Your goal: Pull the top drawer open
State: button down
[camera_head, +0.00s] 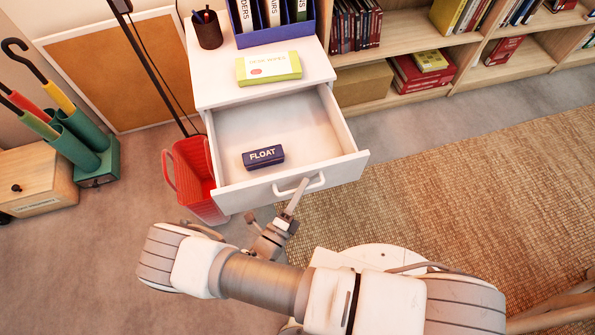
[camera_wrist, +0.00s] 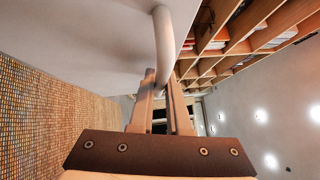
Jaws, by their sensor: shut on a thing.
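The white cabinet's top drawer (camera_head: 290,175) stands pulled well out in the head view, its inside in sight. A small dark blue box lettered FLOAT (camera_head: 263,157) lies in it near the front. My gripper (camera_head: 297,196) is at the drawer's front, shut on the white bar handle (camera_head: 317,182). In the wrist view the handle (camera_wrist: 162,45) runs down between the two fingers of my gripper (camera_wrist: 163,88), next to the drawer's white front (camera_wrist: 90,35).
A yellow-green box (camera_head: 268,68), a dark pen cup (camera_head: 207,30) and a blue file holder (camera_head: 270,30) stand on the cabinet top (camera_head: 205,75). A red basket (camera_head: 190,170) stands close at the drawer's left.

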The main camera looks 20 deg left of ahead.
jog(key=shift+s+d, duration=0.35)
jog(key=shift+s, duration=0.2)
jog(key=c, duration=0.9)
grip_release()
jog(key=shift+s, duration=0.1)
